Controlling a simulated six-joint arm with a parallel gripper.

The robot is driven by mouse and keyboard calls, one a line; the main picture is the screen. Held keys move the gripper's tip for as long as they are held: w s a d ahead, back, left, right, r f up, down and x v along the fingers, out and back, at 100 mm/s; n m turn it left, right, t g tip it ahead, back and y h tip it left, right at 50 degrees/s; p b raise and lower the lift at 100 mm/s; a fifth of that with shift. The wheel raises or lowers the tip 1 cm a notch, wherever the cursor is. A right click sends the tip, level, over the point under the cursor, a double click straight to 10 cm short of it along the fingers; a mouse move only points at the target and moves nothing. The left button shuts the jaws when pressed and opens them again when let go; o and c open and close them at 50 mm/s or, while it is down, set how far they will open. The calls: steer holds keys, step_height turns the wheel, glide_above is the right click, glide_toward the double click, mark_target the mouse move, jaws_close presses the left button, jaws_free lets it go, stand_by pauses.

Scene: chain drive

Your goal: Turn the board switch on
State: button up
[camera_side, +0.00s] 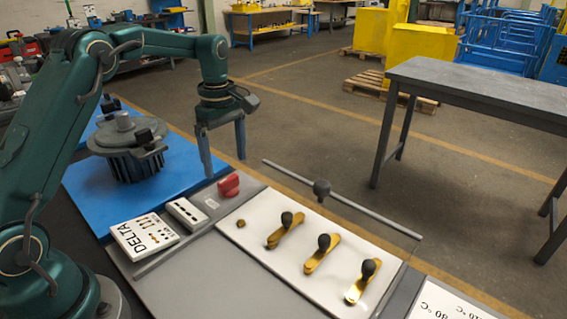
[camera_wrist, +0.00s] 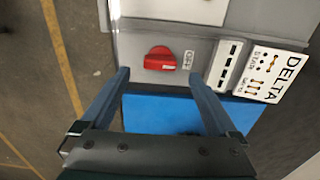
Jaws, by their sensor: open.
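The board switch is a red knob (camera_side: 229,185) at the back left of the grey board (camera_side: 185,267). In the wrist view the red knob (camera_wrist: 160,58) lies just beyond my fingertips, between their lines. A small label (camera_wrist: 188,60) beside it seems to read OFF. My gripper (camera_side: 223,164) is open and empty, pointing down, with its fingertips above and slightly behind the knob, apart from it. In the wrist view my gripper (camera_wrist: 160,73) shows both fingers spread wider than the knob.
A white panel (camera_side: 262,262) carries several brass levers with black knobs. A grey bar with a dark knob (camera_side: 322,188) runs behind it. A DELTA module (camera_side: 144,238) and a slotted strip (camera_side: 187,214) sit left. A motor (camera_side: 138,165) stands on the blue mat (camera_side: 88,195).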

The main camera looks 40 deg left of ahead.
mark_target(228, 178)
steer(key=shift+f, duration=2.4)
steer(key=c, duration=1.4)
steer(key=shift+m, duration=0.4)
steer(key=m, duration=1.3)
steer(key=shift+r, duration=0.1)
steer(key=shift+m, duration=2)
